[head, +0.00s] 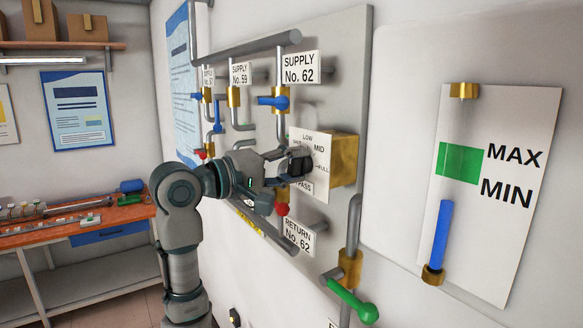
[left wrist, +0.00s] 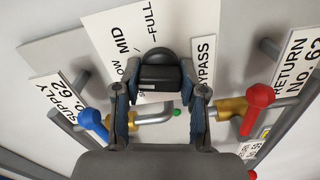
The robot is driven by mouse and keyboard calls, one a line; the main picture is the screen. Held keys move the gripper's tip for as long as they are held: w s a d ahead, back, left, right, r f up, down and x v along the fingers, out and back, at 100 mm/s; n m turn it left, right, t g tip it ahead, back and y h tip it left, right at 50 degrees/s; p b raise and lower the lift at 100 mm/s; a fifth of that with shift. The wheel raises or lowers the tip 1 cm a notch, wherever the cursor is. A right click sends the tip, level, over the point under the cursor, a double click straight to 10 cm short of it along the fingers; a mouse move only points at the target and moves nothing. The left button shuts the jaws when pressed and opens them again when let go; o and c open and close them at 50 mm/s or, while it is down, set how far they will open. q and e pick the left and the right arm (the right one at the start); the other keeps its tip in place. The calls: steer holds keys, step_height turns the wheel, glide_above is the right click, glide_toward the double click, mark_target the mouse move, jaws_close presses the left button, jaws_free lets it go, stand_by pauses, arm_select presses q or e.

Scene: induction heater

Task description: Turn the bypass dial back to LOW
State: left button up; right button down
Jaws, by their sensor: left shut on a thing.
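The bypass dial (head: 300,161) is a black knob on a white plate (head: 322,180) marked LOW, MID and FULL, fixed to the front of a brass block (head: 344,160). My left gripper (head: 288,168) reaches the dial from the left and is shut on it. In the left wrist view the dial (left wrist: 160,74) sits between the two fingertips of my left gripper (left wrist: 160,90). The fingers hide part of the plate, and I cannot tell which mark the dial points at. My right gripper is not in view.
A blue-handled valve (head: 275,101) is above the dial, and a red-handled one (head: 282,209) is below it. A green lever (head: 355,302) sits lower right. A MAX/MIN gauge (head: 458,160) is on the right. A workbench (head: 75,226) stands at the left.

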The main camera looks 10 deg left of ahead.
arm_select(q)
steer(key=shift+n, duration=1.3)
steer(key=o, duration=1.1)
steer(key=shift+w, duration=0.1)
steer(key=shift+c, duration=0.2)
steer(key=shift+o, duration=0.5)
steer(key=shift+w+d+f, duration=0.1)
steer(key=shift+w+f, duration=0.05)
steer(key=shift+w, duration=0.15)
steer(key=shift+s+a, duration=0.2)
steer(key=shift+s, duration=0.2)
steer(key=v, duration=1.1)
steer(key=shift+a, duration=0.25)
steer(key=shift+w+d, duration=0.15)
steer(key=shift+d, duration=0.05)
